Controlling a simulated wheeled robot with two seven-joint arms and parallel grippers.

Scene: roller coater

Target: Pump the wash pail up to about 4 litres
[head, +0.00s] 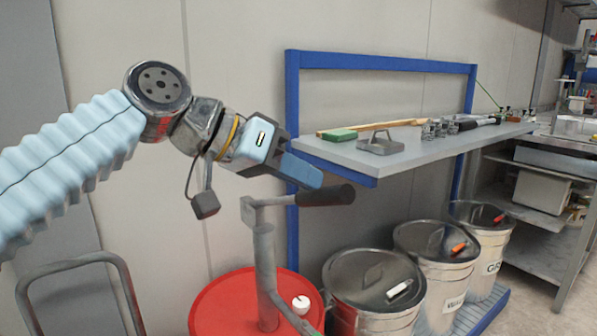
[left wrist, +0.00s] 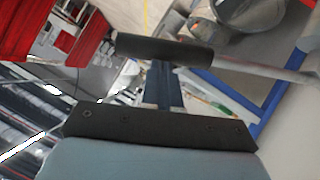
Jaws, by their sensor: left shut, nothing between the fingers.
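A grey crank pump (head: 265,260) stands on a red drum (head: 225,302), with a black grip (head: 327,195) on its crank arm. My left gripper (head: 304,172) is shut and empty, just above and left of the black grip in the head view. In the left wrist view the black grip (left wrist: 165,50) lies across, just past the shut blue fingers (left wrist: 162,85); I cannot tell whether they touch. I cannot make out a wash pail or its water level with certainty. My right gripper is not in view.
A grey tubular frame (head: 75,262) stands at lower left.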

